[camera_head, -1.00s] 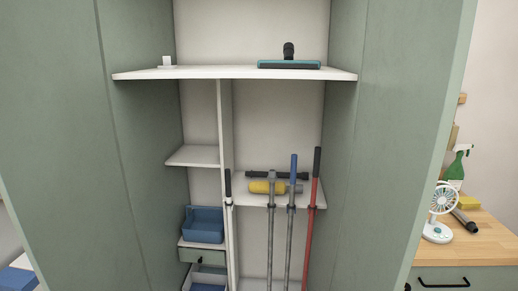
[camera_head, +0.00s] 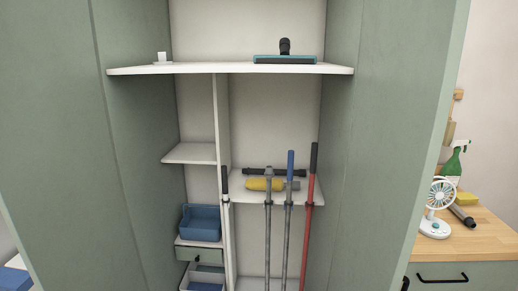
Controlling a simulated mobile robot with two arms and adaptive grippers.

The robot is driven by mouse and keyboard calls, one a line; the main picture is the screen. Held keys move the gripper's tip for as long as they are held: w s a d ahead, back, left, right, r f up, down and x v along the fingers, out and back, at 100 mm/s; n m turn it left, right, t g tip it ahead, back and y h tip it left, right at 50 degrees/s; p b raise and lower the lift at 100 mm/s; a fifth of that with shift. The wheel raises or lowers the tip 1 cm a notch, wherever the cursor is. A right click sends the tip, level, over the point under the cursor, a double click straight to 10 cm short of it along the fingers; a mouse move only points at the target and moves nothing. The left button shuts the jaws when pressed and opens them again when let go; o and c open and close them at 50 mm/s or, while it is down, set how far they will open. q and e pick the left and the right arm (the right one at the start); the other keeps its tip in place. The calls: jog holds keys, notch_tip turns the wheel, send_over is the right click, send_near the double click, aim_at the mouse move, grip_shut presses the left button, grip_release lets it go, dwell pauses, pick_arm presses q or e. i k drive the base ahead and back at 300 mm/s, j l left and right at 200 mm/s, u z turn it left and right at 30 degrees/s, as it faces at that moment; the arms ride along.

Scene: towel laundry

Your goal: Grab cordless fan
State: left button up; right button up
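The cordless fan (camera_head: 438,207) is small, white and teal, with a round caged head on a round base. It stands upright on the wooden counter (camera_head: 486,238) at the right, just past the edge of the open cabinet door. Neither of my grippers shows in the head view.
The open green cabinet has a right door (camera_head: 395,130) standing between its inside and the counter. Several long poles, one a red pole (camera_head: 309,225), stand inside. A green spray bottle (camera_head: 454,163), a yellow sponge (camera_head: 466,199) and a dark cylindrical tool (camera_head: 461,215) are near the fan.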

aim_at(426, 228)
jog(key=j+z, duration=0.15)
jog(key=j, duration=0.75)
jog(key=j+z, duration=0.2)
jog(key=j, duration=0.7)
jog(key=j+z, duration=0.15)
jog(key=j, duration=0.7)
jog(key=k+j+z, duration=0.15)
jog(key=j, duration=0.75)
jog(key=i+l, duration=0.15)
jog(key=l, duration=0.35)
jog(key=i+l+z, duration=0.1)
jog(key=l, duration=0.35)
jog(key=i+l+z, duration=0.1)
jog(key=l, duration=0.35)
jog(key=i+l, duration=0.25)
jog(key=l, duration=0.2)
jog(key=i+l+z, duration=0.1)
jog(key=l, duration=0.4)
jog(key=i+l, duration=0.25)
jog(key=l, duration=0.15)
jog(key=i+l+z, duration=0.15)
jog(key=l, duration=0.3)
jog(key=i+l, duration=0.25)
jog(key=l, duration=0.2)
